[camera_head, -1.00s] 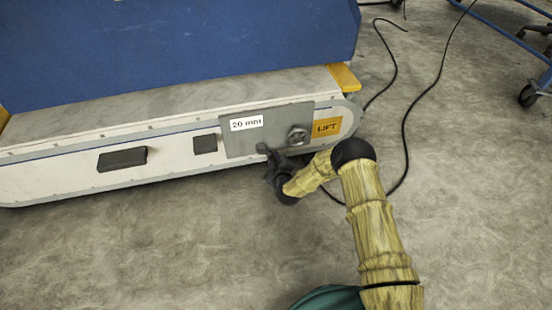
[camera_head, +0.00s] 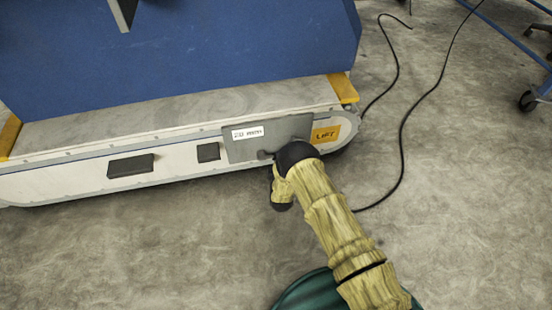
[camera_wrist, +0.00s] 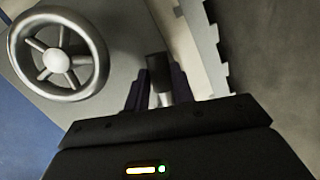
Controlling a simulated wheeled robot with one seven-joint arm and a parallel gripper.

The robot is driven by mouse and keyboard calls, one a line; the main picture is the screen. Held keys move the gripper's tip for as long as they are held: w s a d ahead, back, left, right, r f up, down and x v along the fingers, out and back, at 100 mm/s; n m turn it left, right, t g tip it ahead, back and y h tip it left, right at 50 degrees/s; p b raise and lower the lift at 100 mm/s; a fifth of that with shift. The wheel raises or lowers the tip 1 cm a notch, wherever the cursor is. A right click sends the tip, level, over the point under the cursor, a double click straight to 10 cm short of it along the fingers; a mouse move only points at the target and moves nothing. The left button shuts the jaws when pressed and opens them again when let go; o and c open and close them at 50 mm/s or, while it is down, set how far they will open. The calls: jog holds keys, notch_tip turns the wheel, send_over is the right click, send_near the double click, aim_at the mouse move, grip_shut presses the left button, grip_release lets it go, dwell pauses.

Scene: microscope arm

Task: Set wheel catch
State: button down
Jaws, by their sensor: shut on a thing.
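The silver spoked handwheel (camera_wrist: 58,57) is at the upper left of the wrist view, on a grey plate (camera_wrist: 115,35). A small catch with a dark end (camera_wrist: 155,66) stands beside the wheel, to its right in that view. My gripper (camera_wrist: 158,88) has its two dark fingers on either side of the catch, shut on it. In the head view, the grey plate (camera_head: 248,149) with a white label is on the side of the white base. There my arm hides the wheel and most of the gripper.
An orange LIFT label (camera_head: 325,134) is right of the plate. Dark blocks (camera_head: 130,166) stick out from the white base (camera_head: 60,187) to the left. A black cable (camera_head: 404,130) lies on the floor at right. Open floor (camera_head: 130,250) lies in front.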

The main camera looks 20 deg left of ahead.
jog(key=shift+d+r+n+t+h+p, duration=0.15)
jog(key=shift+r+n+t+h+p, duration=0.35)
jog(key=shift+r+n, duration=0.55)
jog(key=shift+f+n, duration=0.2)
jog(key=shift+n, duration=0.05)
jog(key=shift+s, duration=0.1)
jog(key=c, duration=1.2)
grip_release()
jog(key=shift+r, duration=0.1)
jog(key=p+v, duration=0.9)
jog(key=v, duration=0.8)
jog(key=shift+s+d, duration=0.1)
jog(key=shift+d, duration=0.1)
